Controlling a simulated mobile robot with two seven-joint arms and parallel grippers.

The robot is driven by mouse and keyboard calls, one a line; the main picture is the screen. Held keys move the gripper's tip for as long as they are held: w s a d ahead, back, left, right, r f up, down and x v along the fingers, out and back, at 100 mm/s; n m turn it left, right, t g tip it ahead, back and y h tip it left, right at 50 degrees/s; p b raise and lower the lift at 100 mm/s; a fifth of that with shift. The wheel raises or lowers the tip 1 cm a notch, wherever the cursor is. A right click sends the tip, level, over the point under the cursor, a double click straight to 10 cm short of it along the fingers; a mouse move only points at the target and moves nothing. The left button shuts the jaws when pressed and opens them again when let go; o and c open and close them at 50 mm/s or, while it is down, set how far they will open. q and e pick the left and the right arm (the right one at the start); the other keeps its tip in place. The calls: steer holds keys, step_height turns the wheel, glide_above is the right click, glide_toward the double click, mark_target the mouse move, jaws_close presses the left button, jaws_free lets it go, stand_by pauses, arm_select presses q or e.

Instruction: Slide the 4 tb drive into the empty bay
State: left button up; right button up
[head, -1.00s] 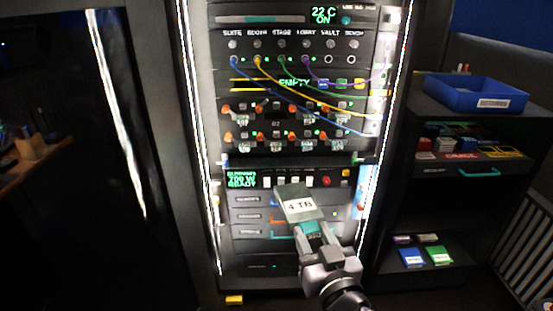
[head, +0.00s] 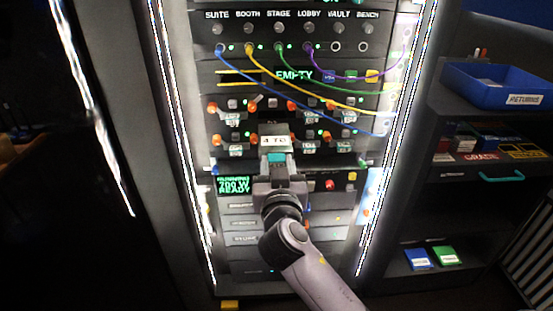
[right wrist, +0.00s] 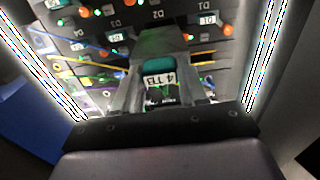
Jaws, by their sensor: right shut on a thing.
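The 4 TB drive (head: 275,143) is a grey block with a white label reading 4 TB, held in front of the rack's drive rows in the head view. My right gripper (head: 278,168) is shut on it. In the right wrist view the drive (right wrist: 160,45) lies between the fingers, its label upside down. The drive rows (head: 228,108) have orange latches and small lit labels on both sides of it. My left gripper is not in view.
Blue, yellow, green and purple cables (head: 310,98) hang across the rack above and right of the drive. A power panel (head: 233,184) sits below the drive rows. A shelf with a blue returns bin (head: 492,85) stands to the right.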

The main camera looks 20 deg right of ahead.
mark_target(275, 144)
steer(key=shift+s, duration=0.1)
steer(key=shift+b, duration=0.35)
steer(key=shift+w, duration=0.25)
steer(key=shift+b+x, duration=0.65)
steer(key=shift+x, duration=1.35)
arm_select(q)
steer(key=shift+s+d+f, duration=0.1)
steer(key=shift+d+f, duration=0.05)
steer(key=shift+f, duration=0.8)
arm_select(e)
steer(key=shift+w+d+r, duration=0.1)
steer(key=shift+w+d, duration=0.05)
steer(key=shift+w, duration=0.45)
arm_select(q)
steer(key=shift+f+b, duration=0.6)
steer(key=shift+b, duration=0.1)
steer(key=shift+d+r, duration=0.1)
arm_select(e)
steer(key=shift+w, duration=0.2)
arm_select(q)
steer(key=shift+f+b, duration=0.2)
steer(key=shift+b, duration=0.1)
arm_select(e)
steer(key=shift+w+d, duration=0.25)
steer(key=shift+w, duration=0.35)
